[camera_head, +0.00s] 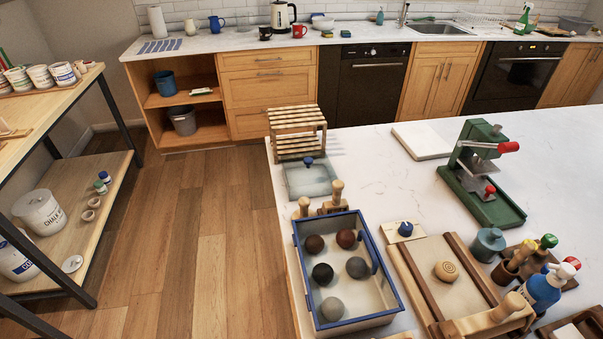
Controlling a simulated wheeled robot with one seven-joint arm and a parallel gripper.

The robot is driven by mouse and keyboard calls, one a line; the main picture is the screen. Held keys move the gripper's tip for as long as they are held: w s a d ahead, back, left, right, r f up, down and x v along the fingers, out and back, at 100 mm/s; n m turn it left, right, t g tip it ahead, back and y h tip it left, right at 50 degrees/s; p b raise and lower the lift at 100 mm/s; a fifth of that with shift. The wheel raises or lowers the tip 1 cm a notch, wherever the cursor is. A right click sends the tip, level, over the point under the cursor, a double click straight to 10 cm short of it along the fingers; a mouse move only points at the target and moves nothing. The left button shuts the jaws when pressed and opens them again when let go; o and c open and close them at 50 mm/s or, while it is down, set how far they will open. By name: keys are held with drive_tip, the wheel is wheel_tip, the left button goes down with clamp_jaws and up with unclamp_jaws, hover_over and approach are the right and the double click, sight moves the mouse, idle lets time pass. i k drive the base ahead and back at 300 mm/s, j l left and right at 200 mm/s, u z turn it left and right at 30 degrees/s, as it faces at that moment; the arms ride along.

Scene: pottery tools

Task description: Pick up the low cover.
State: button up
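A low, see-through box-like cover (311,182) with a blue knob on top sits on the white worktop, near its left edge. It looks like the low cover, though I cannot be sure. It stands just in front of a slatted wooden rack (297,125) and behind some wooden-handled tools (333,198). Its top and knob are in plain view. My gripper is not in view.
A blue-rimmed tray (343,325) of several clay balls stands nearer. Right of it is a wooden frame (408,270) with a round disc. A green press (482,170) and white slab (422,140) stand farther right. The worktop between cover and press is clear.

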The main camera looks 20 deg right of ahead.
sight(308, 175)
drive_tip(key=i+j, duration=0.2)
drive_tip(key=j, duration=0.15)
drive_tip(key=i+j, duration=0.2)
drive_tip(key=i+j+z, duration=0.1)
drive_tip(key=j, duration=0.35)
drive_tip(key=i+j, duration=0.25)
drive_tip(key=i+j+z, duration=0.1)
drive_tip(key=j, duration=0.35)
drive_tip(key=i+j, duration=0.4)
drive_tip(key=j, duration=0.3)
drive_tip(key=i+j+z, duration=0.1)
drive_tip(key=j, duration=0.25)
drive_tip(key=i, duration=0.05)
